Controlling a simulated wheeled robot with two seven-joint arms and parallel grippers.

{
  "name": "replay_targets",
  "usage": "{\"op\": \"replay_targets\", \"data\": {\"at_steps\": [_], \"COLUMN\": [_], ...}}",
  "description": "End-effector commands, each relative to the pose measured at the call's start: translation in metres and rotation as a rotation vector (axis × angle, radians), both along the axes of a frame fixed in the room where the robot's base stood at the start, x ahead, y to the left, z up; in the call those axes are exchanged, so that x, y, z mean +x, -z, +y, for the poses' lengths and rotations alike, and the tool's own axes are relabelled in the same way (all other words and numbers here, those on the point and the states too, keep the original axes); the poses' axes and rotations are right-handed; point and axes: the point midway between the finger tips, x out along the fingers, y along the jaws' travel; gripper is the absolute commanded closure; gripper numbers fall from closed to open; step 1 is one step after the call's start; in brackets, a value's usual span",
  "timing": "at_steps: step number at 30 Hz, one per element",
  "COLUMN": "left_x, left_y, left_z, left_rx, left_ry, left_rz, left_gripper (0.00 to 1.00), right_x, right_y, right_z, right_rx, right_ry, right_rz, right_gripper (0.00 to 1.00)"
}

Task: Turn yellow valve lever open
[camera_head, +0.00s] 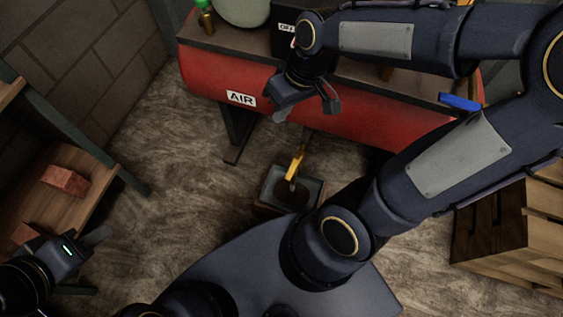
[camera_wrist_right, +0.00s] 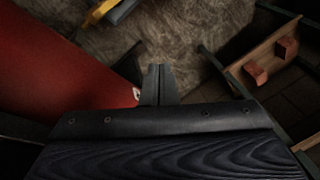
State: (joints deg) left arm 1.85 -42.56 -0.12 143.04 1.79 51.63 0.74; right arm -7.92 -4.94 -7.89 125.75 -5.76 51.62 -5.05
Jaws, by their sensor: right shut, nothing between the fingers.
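The yellow valve lever (camera_head: 295,163) stands above a small dark tray or box (camera_head: 272,183) on the floor, in front of the red air tank, and slants in the head view. The lever also shows at the top of the right wrist view (camera_wrist_right: 101,11), partly cut off by the edge. My right gripper (camera_head: 281,115) is in front of the red tank, above and a little left of the lever in the head view, apart from it. Its fingers (camera_wrist_right: 158,85) are shut together and empty. My left gripper (camera_head: 98,236) is at the lower left, far from the lever; its finger gap is unclear.
The red tank (camera_head: 350,112) marked AIR lies under a dark top at the back. A blue lever (camera_head: 460,102) is at its right. A wooden shelf (camera_head: 110,175) with red bricks (camera_head: 66,180) is at left. Wooden drawers (camera_head: 520,225) stand at right. Open floor lies left of the tray.

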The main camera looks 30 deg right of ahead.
Motion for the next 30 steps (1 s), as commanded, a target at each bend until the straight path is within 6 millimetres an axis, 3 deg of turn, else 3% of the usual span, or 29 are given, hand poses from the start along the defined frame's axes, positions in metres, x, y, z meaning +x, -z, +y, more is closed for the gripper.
{"op": "replay_targets", "data": {"at_steps": [8, 12, 19, 22, 30], "left_x": [0.0, 0.0, 0.0, 0.0, 0.0], "left_y": [0.0, 0.0, 0.0, 0.0, 0.007], "left_z": [0.0, 0.0, 0.0, 0.0, 0.0], "left_rx": [0.0, 0.0, 0.0, 0.0, 0.0], "left_ry": [0.0, 0.0, 0.0, 0.0, 0.0], "left_rz": [0.0, 0.0, 0.0, 0.0, 0.0], "left_gripper": [0.64, 0.64, 0.64, 0.64, 0.64], "right_x": [0.05, 0.07, 0.087, 0.089, 0.085], "right_y": [0.067, 0.112, 0.19, 0.209, 0.236], "right_z": [0.011, 0.019, 0.028, 0.029, 0.026], "right_rx": [-0.13, -0.22, -0.378, -0.418, -0.441], "right_ry": [-0.163, -0.263, -0.433, -0.479, -0.504], "right_rz": [0.176, 0.263, 0.385, 0.411, 0.429], "right_gripper": [1.0, 1.0, 1.0, 1.0, 1.0]}}
